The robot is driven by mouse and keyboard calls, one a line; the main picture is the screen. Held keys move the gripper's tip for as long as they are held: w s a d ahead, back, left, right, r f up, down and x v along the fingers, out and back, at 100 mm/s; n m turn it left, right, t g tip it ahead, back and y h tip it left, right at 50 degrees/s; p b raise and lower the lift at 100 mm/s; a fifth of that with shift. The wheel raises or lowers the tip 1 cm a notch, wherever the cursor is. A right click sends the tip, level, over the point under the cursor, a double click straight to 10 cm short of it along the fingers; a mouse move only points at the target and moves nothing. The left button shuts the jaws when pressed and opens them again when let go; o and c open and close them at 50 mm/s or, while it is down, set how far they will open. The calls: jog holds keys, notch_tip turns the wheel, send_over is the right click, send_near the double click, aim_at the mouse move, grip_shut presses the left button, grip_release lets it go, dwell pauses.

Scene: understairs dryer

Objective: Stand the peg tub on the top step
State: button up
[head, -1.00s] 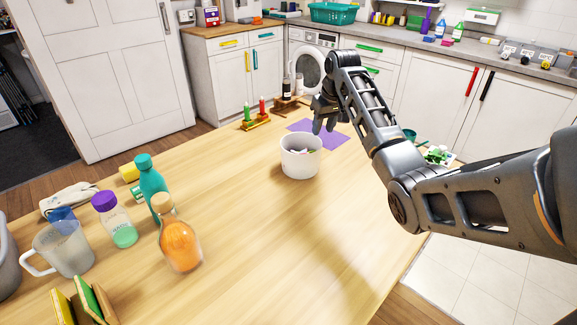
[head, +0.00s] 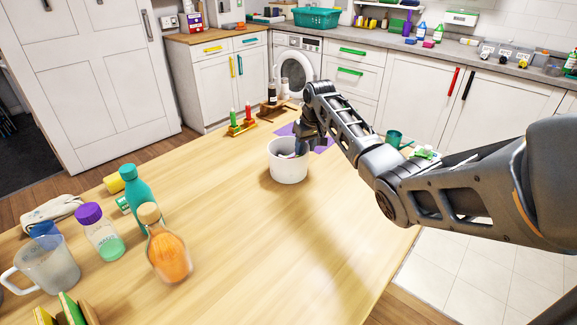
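The white tub (head: 288,170), with some pale and dark small contents just visible inside, stands upright on the wooden table in the head view. My gripper (head: 301,147) is at the tub's far right rim, pointing down, with its fingertips over or at the rim. I cannot tell whether the fingers touch the tub or are apart. A small wooden stand with green and red items (head: 242,120) and a darker wooden stand with a dark bottle (head: 272,102) stand behind the tub; I cannot tell clearly which has the top step.
A purple mat (head: 322,146) lies behind my gripper. An orange bottle (head: 168,256), a teal bottle (head: 138,190), a purple-capped bottle (head: 98,232) and a clear jug (head: 46,265) stand at left. A green watering can (head: 394,139) is at right. The table's middle is clear.

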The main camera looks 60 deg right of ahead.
jog(key=shift+c, duration=0.5)
grip_shut()
jog(key=shift+r, duration=0.8)
notch_tip(320, 180, up, 3)
jog(key=shift+f, duration=0.2)
jog(key=s+d+r, duration=0.2)
jog(key=s+r, duration=0.1)
jog(key=s, duration=0.2)
jog(key=s+d+r+b, duration=0.1)
jog(key=s+d+r, duration=0.1)
jog(key=s, duration=0.3)
jog(key=shift+s+d+r, duration=0.25)
jog(key=shift+s+r, duration=0.1)
jog(key=shift+r, duration=0.55)
